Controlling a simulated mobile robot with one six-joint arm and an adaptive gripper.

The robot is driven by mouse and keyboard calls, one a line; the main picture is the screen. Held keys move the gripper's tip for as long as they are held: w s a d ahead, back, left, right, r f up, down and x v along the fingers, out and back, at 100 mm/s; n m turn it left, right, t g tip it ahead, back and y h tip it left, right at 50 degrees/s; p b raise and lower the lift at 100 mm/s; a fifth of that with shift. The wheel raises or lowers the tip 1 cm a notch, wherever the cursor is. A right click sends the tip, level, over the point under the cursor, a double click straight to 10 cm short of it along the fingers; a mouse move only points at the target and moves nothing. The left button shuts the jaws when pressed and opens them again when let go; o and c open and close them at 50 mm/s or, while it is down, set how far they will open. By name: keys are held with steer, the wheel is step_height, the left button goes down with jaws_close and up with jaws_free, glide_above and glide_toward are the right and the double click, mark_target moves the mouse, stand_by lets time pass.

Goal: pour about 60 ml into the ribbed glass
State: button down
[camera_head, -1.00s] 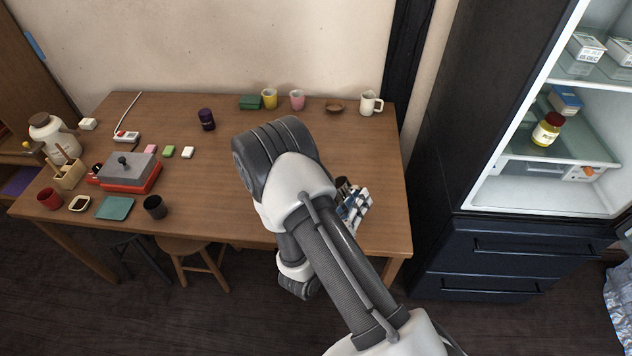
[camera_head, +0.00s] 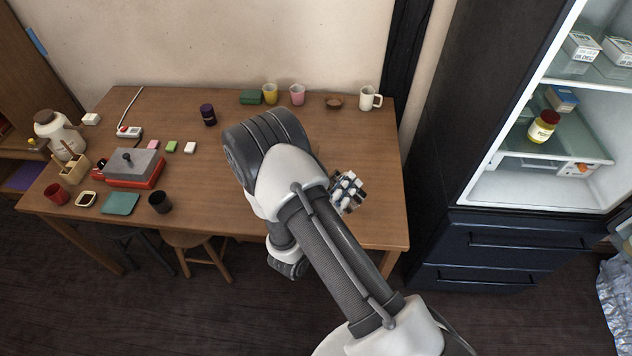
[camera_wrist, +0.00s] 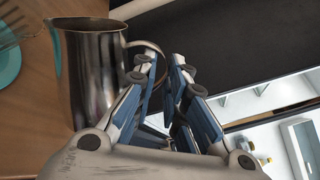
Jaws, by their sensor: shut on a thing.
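A shiny metal pitcher (camera_wrist: 92,75) stands out at the left of the wrist view, its mouth at the top and its loop handle (camera_wrist: 150,48) toward my fingers. My gripper (camera_wrist: 165,68) is shut on the pitcher's handle. In the head view my gripper (camera_head: 347,190) is over the right part of the table, and my arm hides the pitcher. A clear, lined piece (camera_wrist: 14,28) at the upper left edge of the wrist view may be the ribbed glass, but it is cut off. Any liquid in the pitcher is not visible.
A teal round thing (camera_wrist: 8,65) is at the wrist view's left edge. On the table (camera_head: 225,175) are a dark purple cup (camera_head: 208,115), yellow cup (camera_head: 270,94), pink cup (camera_head: 297,95) and white mug (camera_head: 369,98). The open fridge (camera_head: 550,190) stands right of the table.

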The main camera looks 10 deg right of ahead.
mark_target(340, 176)
steer(key=shift+w+a+r+n, duration=0.2)
steer(key=shift+r+n, duration=0.1)
steer(key=shift+r, duration=0.1)
steer(key=shift+w+a+r+n+p, duration=0.2)
steer(key=shift+r+n+p, duration=0.05)
steer(key=shift+n+p, duration=0.25)
steer(key=shift+w+a+r, duration=0.1)
steer(key=shift+w+r, duration=0.05)
steer(key=shift+r, duration=0.05)
stand_by(1.0)
steer(key=shift+w+a+r+n+p, duration=0.2)
steer(key=shift+w+a+n+p, duration=0.3)
steer(key=shift+n, duration=0.1)
stand_by(0.7)
steer(key=shift+d, duration=0.1)
steer(key=s+d+f+m+b, duration=0.1)
steer(key=s+f+m+b, duration=0.1)
steer(key=m, duration=0.1)
steer(key=s+d+f+m+b, duration=0.1)
steer(key=f+b, duration=0.1)
steer(key=shift+d, duration=0.35)
steer(key=shift+s+r+m, duration=0.1)
steer(key=shift+r+m, duration=0.3)
steer(key=shift+m, duration=0.2)
steer(key=shift+s+d+m, duration=0.1)
steer(key=shift+d+m, duration=0.05)
steer(key=shift+m, duration=0.15)
steer(key=shift+s+d+f+m+b, duration=0.25)
steer(key=shift+f+m+b, duration=0.15)
steer(key=shift+f+m, duration=0.1)
